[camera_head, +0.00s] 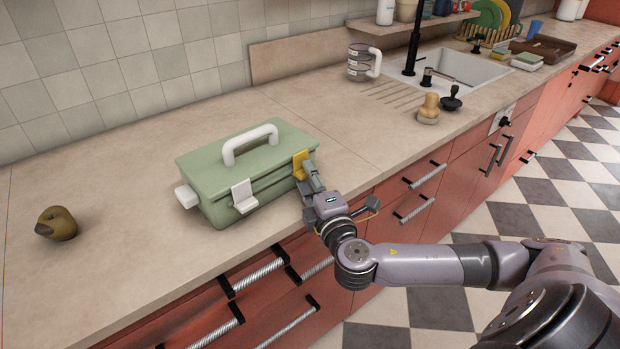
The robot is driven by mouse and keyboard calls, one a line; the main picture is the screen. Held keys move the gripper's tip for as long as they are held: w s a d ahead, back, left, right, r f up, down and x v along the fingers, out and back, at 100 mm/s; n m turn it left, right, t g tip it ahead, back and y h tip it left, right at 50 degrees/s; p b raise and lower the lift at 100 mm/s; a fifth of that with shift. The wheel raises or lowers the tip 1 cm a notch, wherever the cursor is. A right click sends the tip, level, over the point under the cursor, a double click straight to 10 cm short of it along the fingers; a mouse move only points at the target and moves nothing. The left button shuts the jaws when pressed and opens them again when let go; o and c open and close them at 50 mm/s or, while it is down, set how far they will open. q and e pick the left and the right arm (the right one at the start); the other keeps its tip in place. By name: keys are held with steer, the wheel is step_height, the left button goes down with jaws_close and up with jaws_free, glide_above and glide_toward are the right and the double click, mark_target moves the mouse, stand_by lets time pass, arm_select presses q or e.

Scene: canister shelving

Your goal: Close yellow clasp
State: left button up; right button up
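A green box (215,179) with a white carrying handle (250,144) stands on the counter, its lid down. Its yellow clasp (299,164) is at the right end of the front side. A white clasp (243,196) is at the front left, and another white clasp (187,196) sticks out at the left end. My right gripper (309,172) is at the box's front right, its fingers at or very close to the yellow clasp and partly covering it. I cannot tell if they touch, or how far the fingers are apart. My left gripper is not in view.
A pear-like fruit (57,224) lies at the far left of the counter (110,265). Drawers with handles lie below the counter's front edge.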

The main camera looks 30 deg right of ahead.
steer(key=v, duration=1.2)
steer(key=shift+f, duration=0.1)
